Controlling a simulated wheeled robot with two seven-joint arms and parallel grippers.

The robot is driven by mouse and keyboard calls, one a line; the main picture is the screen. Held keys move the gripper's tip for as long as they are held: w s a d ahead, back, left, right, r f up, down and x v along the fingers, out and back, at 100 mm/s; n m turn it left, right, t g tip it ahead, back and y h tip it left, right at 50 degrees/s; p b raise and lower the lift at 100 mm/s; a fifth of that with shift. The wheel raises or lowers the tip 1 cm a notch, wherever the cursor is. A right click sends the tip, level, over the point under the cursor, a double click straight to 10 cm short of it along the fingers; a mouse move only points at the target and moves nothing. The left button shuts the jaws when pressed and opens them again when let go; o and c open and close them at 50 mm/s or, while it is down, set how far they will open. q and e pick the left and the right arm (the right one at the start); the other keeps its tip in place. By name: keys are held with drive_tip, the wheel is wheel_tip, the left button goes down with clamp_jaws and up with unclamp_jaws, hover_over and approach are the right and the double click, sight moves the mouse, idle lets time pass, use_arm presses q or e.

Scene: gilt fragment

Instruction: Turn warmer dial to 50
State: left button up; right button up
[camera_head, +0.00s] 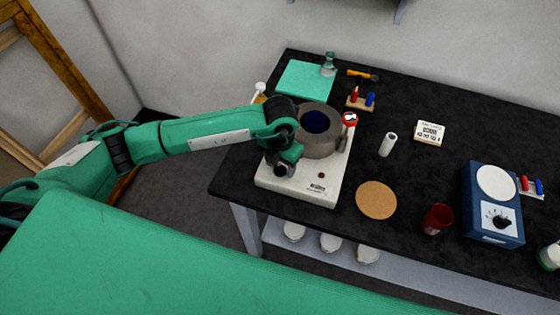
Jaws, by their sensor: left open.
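The warmer (310,187) is a white, flat-based unit near the table's left front edge, with printing on its front face. A grey round pot (321,143) with a dark blue inside stands on its back part. My left arm reaches in from the left, and my left gripper (282,168) points down over the front left of the warmer. The gripper is open. It covers the warmer's dial area, so I cannot read the dial setting or tell whether the fingers touch it. A small reddish spot (321,175) shows on the front panel. My right gripper is not in view.
A cork disc (376,199), red cup (438,219), white cylinder (388,144) and blue device with a black knob (493,207) lie farther right. A green mat (305,80) is behind.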

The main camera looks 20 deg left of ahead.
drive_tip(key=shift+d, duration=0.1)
